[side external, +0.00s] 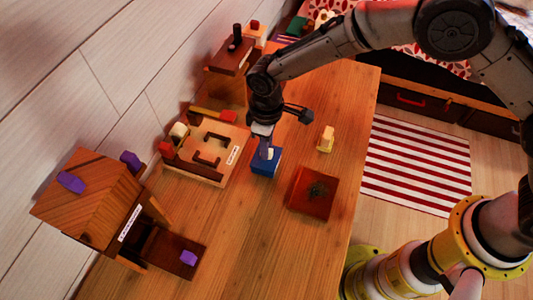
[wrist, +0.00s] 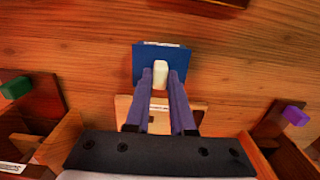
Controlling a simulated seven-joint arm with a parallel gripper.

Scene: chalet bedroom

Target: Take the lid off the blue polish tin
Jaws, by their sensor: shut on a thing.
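The blue polish tin (side external: 265,163) is a square-looking blue box on the wooden table, near the middle of the side view. It also shows at the top centre of the wrist view (wrist: 143,63), with a pale strip along its far edge. A cream knob (wrist: 161,74) stands on its top. My gripper (side external: 267,149) points down over the tin, and its two fingers are closed on either side of the knob. The lid looks seated on the tin; I cannot make out a gap between them. The fingers hide part of the tin's top.
A red-brown square tray (side external: 303,205) with a dark clump lies right of the tin. A yellow block (side external: 326,138) stands behind it. A labelled wooden box (side external: 215,165) is close on the left. A wooden house (side external: 90,200) with purple knobs stands front left. Front table is clear.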

